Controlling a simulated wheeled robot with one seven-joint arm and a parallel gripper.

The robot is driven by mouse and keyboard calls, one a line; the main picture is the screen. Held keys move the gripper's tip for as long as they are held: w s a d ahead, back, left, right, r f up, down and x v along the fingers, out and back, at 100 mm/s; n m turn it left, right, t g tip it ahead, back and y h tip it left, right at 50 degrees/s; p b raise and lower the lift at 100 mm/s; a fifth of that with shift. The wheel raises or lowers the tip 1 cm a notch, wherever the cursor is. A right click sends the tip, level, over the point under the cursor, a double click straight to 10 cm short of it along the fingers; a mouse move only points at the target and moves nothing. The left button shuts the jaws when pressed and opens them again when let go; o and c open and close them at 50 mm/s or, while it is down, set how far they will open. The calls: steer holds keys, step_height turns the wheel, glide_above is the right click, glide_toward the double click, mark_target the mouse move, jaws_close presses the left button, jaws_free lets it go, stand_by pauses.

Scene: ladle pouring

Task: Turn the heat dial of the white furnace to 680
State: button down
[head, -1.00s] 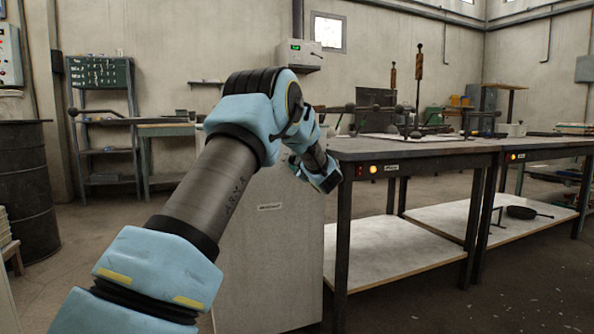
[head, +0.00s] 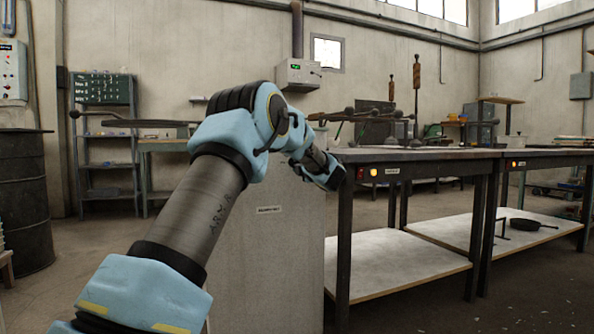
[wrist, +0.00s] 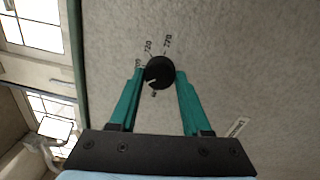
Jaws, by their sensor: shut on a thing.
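In the wrist view, a round black heat dial (wrist: 160,72) sits on the pale speckled panel (wrist: 240,70). A light pointer line on the dial points down and slightly left. My gripper (wrist: 160,78) has its two green fingers on either side of the dial, shut on it. In the head view, the fingers and dial are hidden, and a pale cabinet (head: 265,265) that appears to be the furnace stands below my arm.
A dark-framed workbench (head: 420,158) with a lower shelf stands right of the cabinet. A second bench (head: 545,155) adjoins it, with a black pan (head: 525,224) on its shelf. A dark barrel (head: 25,200) stands at the left. Some floor between is clear.

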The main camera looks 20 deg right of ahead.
steer(key=shift+f+n, duration=0.1)
steer(key=shift+n, duration=0.3)
steer(key=shift+c, duration=1.8)
jaws_free()
steer(key=s+d+p, duration=0.1)
steer(key=s, duration=0.9)
steer(key=shift+s+d+f+p, duration=0.2)
steer(key=shift+s+f+p, duration=0.1)
steer(key=shift+s+p, duration=0.05)
steer(key=shift+a, duration=0.1)
